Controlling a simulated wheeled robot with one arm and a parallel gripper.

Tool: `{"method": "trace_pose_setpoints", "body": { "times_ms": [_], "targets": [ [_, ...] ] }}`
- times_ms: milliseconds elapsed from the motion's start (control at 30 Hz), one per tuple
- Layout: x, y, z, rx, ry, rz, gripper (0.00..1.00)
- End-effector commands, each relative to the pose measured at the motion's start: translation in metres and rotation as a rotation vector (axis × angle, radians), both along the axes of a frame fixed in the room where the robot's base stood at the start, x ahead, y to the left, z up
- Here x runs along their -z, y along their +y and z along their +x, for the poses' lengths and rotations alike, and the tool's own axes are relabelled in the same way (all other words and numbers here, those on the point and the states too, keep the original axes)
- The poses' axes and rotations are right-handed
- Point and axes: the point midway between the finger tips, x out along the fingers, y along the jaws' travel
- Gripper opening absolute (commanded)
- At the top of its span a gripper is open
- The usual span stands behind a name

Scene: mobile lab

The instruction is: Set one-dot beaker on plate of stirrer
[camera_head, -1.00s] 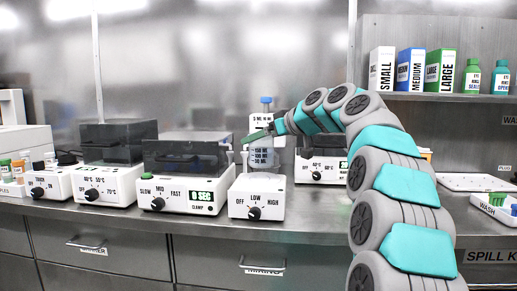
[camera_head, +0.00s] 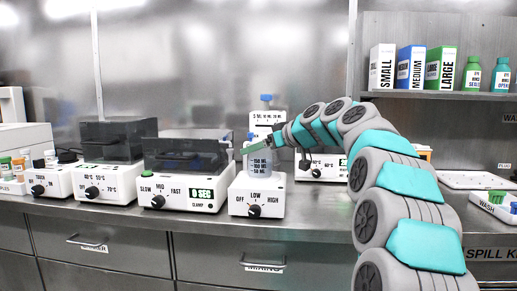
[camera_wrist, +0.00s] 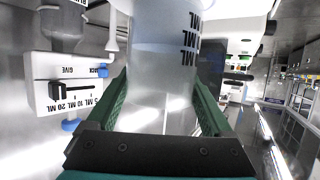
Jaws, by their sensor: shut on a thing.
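A clear beaker (camera_head: 259,163) with dark volume marks stands upright over the plate of the white stirrer (camera_head: 242,185), which has an OFF-LOW-HIGH knob. My gripper (camera_head: 257,146) is shut on the beaker, its green fingers reaching in from the right. In the wrist view the beaker (camera_wrist: 165,65) fills the space between the two fingers of my gripper (camera_wrist: 161,92), with some ML marks showing. I cannot see its dots. The beaker's bottom is at or just above the plate; I cannot tell whether it touches.
A dispenser (camera_head: 266,118) with a blue cap stands behind the beaker; its lever panel (camera_wrist: 73,92) is close at left in the wrist view. A timer shaker (camera_head: 186,187) is left of the stirrer. A white heater unit (camera_head: 318,173) is behind at right.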

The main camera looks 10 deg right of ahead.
Motion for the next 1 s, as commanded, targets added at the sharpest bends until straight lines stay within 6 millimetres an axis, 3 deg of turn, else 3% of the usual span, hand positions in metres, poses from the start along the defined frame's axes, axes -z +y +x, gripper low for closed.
{"method": "trace_pose_setpoints", "body": {
  "times_ms": [267,300,400,767,1000],
  "targets": [
    [0.003,0.0,0.0,0.001,-0.002,0.0,0.22],
    [0.003,0.0,0.0,0.001,-0.002,0.0,0.86],
    [0.002,0.0,0.0,0.001,-0.002,0.0,0.98],
    [-0.003,0.0,0.0,0.001,-0.001,0.0,1.0],
    [-0.016,-0.022,-0.029,0.004,-0.007,0.0,1.0]
  ]
}}
